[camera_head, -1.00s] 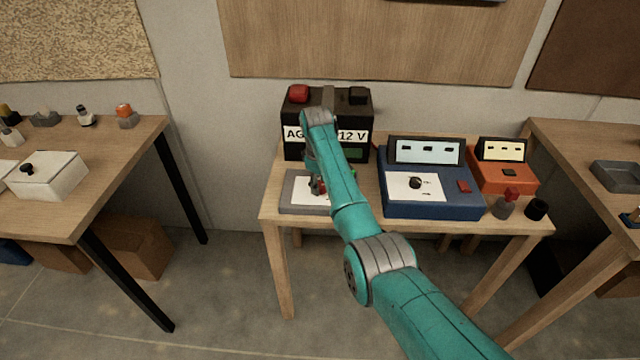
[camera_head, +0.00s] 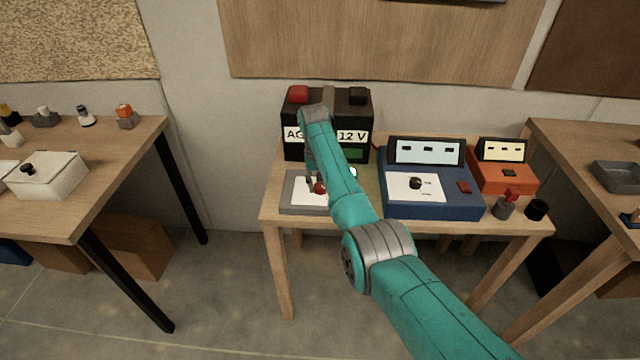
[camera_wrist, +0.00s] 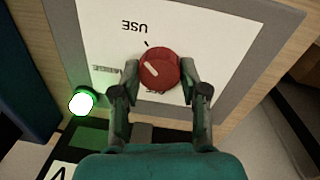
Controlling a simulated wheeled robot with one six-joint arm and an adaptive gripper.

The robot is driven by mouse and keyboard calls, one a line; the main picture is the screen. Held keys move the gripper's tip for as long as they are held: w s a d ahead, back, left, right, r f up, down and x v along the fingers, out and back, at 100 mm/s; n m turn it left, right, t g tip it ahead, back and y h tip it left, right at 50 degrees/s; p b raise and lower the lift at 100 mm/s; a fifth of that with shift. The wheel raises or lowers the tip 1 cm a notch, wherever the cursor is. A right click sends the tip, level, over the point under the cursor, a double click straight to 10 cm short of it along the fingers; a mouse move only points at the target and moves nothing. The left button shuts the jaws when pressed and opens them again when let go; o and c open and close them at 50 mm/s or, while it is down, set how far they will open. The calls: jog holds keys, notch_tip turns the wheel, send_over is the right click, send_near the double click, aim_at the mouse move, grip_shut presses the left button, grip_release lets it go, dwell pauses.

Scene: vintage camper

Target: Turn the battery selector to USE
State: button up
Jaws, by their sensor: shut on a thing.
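The battery selector is a red round knob (camera_wrist: 165,62) on a white plate (camera_wrist: 205,35) set in a grey panel. In the wrist view, my gripper (camera_wrist: 160,72) is shut on the knob, one finger on each side. A pale slanted mark shows on the left part of the knob's top. The USE label (camera_wrist: 134,26) appears upside down above and left of the knob, with a short black tick between them. A label below the knob is partly hidden. In the head view, the knob (camera_head: 319,188) shows beneath my gripper (camera_head: 316,184).
A green lamp (camera_wrist: 82,102) glows beside the plate. The black 12 V battery (camera_head: 362,118) stands behind the panel. A blue box (camera_head: 430,208) with its own dial and an orange box (camera_head: 510,183) stand to the right on the wooden table (camera_head: 275,215).

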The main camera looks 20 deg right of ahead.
aim_at(317, 185)
jog(key=shift+m, duration=0.6)
jog(key=o, duration=1.1)
jog(key=shift+o, duration=0.2)
jog(key=shift+r, duration=0.1)
notch_tip(317, 185, up, 12)
jog(key=shift+a, duration=0.4)
jog(key=shift+f, duration=0.2)
